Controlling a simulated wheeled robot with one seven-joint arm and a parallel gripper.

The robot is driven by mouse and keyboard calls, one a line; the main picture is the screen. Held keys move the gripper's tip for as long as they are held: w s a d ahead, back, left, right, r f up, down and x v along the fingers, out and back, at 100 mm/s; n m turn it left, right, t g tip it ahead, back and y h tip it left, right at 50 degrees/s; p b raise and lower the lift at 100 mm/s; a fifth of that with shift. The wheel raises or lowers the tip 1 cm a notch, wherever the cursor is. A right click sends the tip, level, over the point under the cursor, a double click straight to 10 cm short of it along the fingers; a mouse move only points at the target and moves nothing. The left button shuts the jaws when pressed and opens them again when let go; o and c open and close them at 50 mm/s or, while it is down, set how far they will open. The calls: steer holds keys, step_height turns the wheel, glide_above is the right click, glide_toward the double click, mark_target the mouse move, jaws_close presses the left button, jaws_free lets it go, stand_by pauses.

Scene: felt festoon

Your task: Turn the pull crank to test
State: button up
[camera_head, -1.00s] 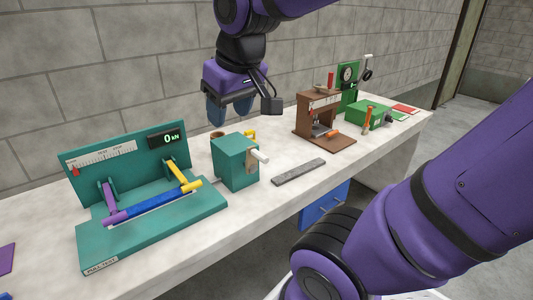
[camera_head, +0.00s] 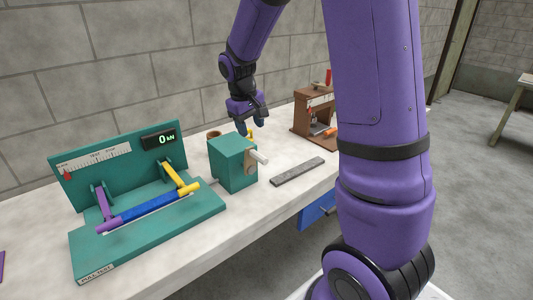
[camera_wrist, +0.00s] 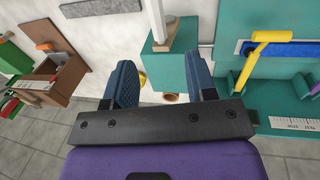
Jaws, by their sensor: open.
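The teal pull-test rig (camera_head: 95,254) stands at the left of the bench, its display reading 0 kN. A blue strip (camera_head: 150,211) is stretched between a purple clamp and a yellow clamp. To its right is a teal crank box (camera_head: 231,166) with a tan crank arm (camera_head: 249,163) and a white handle (camera_head: 258,156) on its right face. In the wrist view the box (camera_wrist: 172,65) and handle (camera_wrist: 157,20) show beyond the fingers. My gripper (camera_head: 245,131) is open and empty, just behind and above the box, fingers pointing down; it also shows in the wrist view (camera_wrist: 161,68).
A brown pot (camera_head: 213,134) and a small yellow item (camera_head: 250,133) are behind the crank box. A grey bar (camera_head: 298,170) lies to its right. A brown press (camera_head: 313,119) stands farther right, partly hidden by my arm. Bare bench lies in front of the bar.

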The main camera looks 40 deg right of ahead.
mark_target(258, 154)
steer(key=d+f, duration=0.1)
steer(key=f, duration=0.2)
steer(key=d+f, duration=0.1)
steer(key=f, duration=0.7)
steer(key=shift+w+d+f, duration=0.15)
steer(key=shift+d, duration=0.25)
jaws_close()
